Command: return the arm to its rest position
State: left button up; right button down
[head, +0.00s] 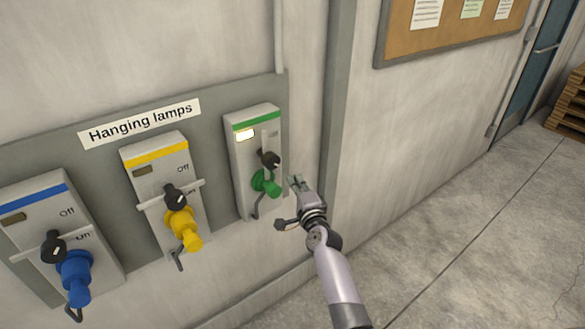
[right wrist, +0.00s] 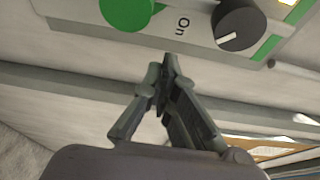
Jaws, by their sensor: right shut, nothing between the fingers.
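My right gripper (head: 294,183) is just right of the green-striped switch box (head: 243,147) on the wall panel, apart from it as far as I can tell. In the right wrist view its fingers (right wrist: 166,75) are shut with nothing between them. The green box has a lit indicator, a black knob (head: 269,159) and a green plug (head: 267,184). The wrist view shows the knob (right wrist: 238,24), the green plug (right wrist: 127,10) and the word "On" close ahead of the fingertips. My left gripper is out of view.
A yellow-striped box (head: 160,165) and a blue-striped box (head: 42,212) sit to the left under the "Hanging lamps" label (head: 140,123). Their indicators look dark. A vertical wall post (head: 340,100) stands behind my right arm. The floor (head: 500,220) to the right is clear.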

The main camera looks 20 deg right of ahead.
jog(key=s+a+f+n+g+y+b, duration=0.1)
jog(key=s+a+f+n+g, duration=0.2)
jog(key=s+f, duration=0.75)
jog(key=s+a+f+n+g+y+b, duration=0.1)
jog(key=s+a+f+n+g, duration=0.3)
jog(key=f, duration=1.1)
jog(key=s+f+n+g+y+b, duration=0.15)
jog(key=s+f+n, duration=0.25)
jog(key=s+f, duration=0.75)
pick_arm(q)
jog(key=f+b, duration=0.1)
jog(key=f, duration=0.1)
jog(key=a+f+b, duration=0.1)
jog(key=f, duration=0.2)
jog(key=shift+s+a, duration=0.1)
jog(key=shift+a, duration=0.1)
pick_arm(e)
jog(key=s+f+n+g, duration=0.2)
jog(key=s+f, duration=0.5)
jog(key=s, duration=0.5)
jog(key=s+d+f+n+g+h, duration=0.1)
jog(key=s+f+n+g, duration=0.2)
jog(key=s, duration=0.9)
jog(key=s+d+f+n+g, duration=0.1)
jog(key=s+f+n+g, duration=0.2)
jog(key=s+f, duration=0.8)
jog(key=n, duration=0.2)
jog(key=shift+s+d+n+h, duration=0.25)
jog(key=shift+s+n+h, duration=0.1)
jog(key=shift+s+n, duration=0.05)
